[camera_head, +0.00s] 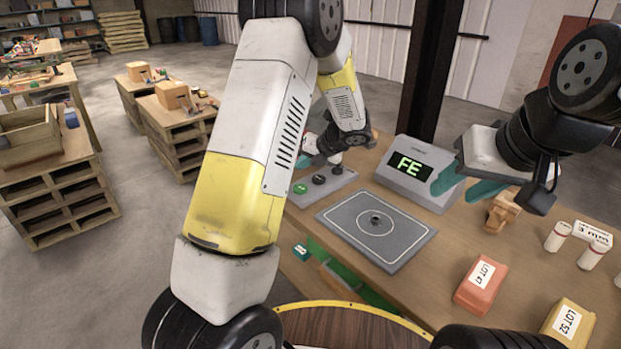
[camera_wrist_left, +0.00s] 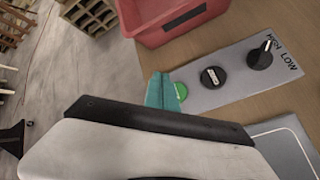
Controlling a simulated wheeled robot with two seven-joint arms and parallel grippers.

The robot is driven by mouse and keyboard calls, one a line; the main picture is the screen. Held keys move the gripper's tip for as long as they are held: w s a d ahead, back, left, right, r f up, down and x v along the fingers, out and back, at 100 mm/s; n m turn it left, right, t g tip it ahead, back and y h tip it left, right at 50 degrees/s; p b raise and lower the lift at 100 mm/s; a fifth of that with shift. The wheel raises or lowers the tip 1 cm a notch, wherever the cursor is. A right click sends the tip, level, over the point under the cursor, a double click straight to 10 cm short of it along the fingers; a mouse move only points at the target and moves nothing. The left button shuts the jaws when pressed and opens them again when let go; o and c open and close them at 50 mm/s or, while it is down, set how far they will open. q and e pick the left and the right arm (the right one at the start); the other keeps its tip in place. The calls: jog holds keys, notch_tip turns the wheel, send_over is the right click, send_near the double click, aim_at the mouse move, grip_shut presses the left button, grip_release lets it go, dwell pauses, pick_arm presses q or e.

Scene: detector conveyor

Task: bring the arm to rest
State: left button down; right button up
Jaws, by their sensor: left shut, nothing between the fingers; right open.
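My left arm rises in front of the head view and bends down to the table. My left gripper (camera_head: 303,161) is partly hidden behind it, above the grey control panel (camera_head: 345,178). In the left wrist view its teal fingers (camera_wrist_left: 163,92) are shut together and empty, beside and partly over the green button (camera_wrist_left: 181,91). Whether they touch the button I cannot tell. My right gripper (camera_head: 465,186) is on the right, above the table, with its teal fingers apart and nothing between them.
The table holds a display box (camera_head: 412,172) reading FE, a grey plate (camera_head: 400,246), a red LOT 47 block (camera_head: 480,287), a yellow LOT 52 block (camera_head: 568,322) and white cylinders (camera_head: 558,236). A red bin (camera_wrist_left: 200,29) stands behind the panel. A dark post (camera_head: 428,70) rises behind.

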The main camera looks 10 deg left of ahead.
pick_arm(q)
jog(key=shift+r, duration=0.1)
jog(key=s+a+r+n+g+h, duration=0.15)
jog(key=s+r+n+h, duration=0.25)
jog(key=s+r+n, duration=0.9)
jog(key=s+d+r+n+t+h, duration=0.1)
jog(key=s+d+r+n+h, duration=0.1)
jog(key=s+n, duration=0.7)
jog(key=s+d+r+n+t+h, duration=0.2)
jog(key=s+d+r+n+h, duration=0.1)
jog(key=s+n, duration=0.7)
jog(key=shift+s+d+n+h, duration=0.25)
jog(key=shift+n+h, duration=0.15)
jog(key=shift+h, duration=0.1)
